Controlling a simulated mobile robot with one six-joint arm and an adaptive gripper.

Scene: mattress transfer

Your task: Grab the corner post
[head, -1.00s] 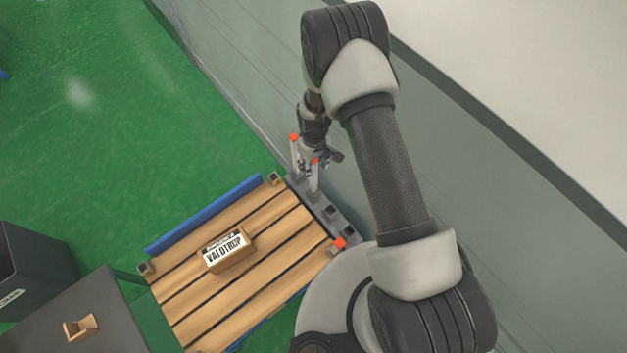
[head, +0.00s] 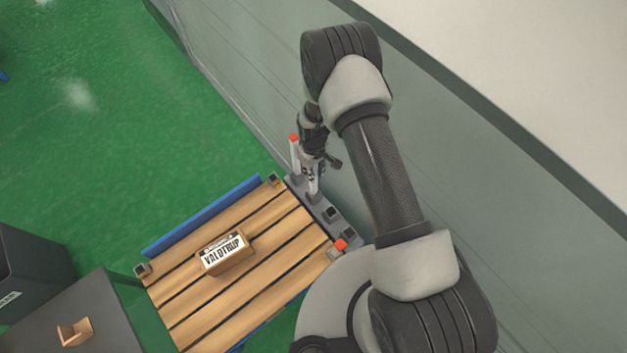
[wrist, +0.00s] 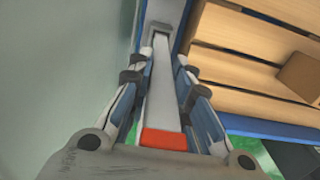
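A white corner post with a red top (wrist: 163,95) stands upright in a grey rack (head: 322,213) along the pallet's right side. My gripper (head: 313,172) is lowered over the post from above; the post's lower part (head: 313,190) shows beneath it. In the wrist view, the open fingers (wrist: 160,77) stand on either side of the post, with a visible gap on each side, and the red end is near the palm. A second white post with a red top (head: 294,153) stands beside it in the rack. A red top (head: 340,244) shows at the pallet's near right corner.
The wooden pallet (head: 275,222) carries a labelled cardboard box (head: 224,252) and has dark corner sockets. A blue board (head: 203,215) lines its far edge. A grey wall (head: 260,85) runs close behind the rack. A dark table (head: 90,310) and bin (head: 30,265) are at left.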

